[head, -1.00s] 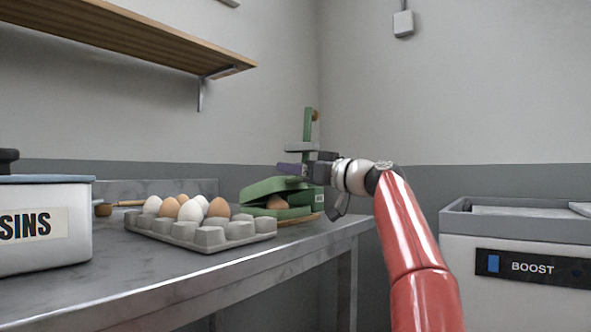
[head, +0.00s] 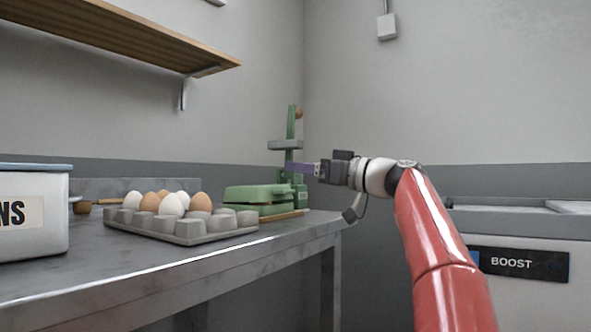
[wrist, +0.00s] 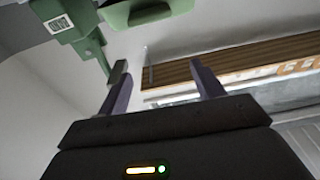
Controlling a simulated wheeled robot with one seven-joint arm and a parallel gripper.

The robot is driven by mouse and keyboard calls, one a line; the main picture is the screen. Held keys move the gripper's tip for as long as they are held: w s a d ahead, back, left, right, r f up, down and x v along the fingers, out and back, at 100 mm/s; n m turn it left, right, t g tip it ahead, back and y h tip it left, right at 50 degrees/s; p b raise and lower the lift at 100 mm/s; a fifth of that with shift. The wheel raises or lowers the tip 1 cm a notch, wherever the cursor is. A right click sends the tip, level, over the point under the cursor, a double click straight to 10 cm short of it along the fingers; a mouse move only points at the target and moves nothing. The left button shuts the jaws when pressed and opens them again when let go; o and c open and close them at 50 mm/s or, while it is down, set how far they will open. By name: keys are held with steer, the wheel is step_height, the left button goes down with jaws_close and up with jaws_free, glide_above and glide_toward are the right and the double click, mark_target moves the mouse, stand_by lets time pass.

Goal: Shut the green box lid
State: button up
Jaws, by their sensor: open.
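The green box (head: 258,209) sits at the far right end of the metal counter. Green parts (wrist: 72,22) with a white label show at the top left there; I cannot tell which part is the lid.
A green upright stand (head: 291,125) with a grey plate rises behind the box, close to my gripper. A grey tray (head: 185,228) of white and brown eggs stands left of the box. A white lettered bin (head: 45,238) is at far left. A wooden shelf (head: 120,38) hangs above.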

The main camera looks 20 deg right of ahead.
mark_target(263, 193)
steer(key=shift+s, duration=0.15)
steer(key=shift+c, duration=0.2)
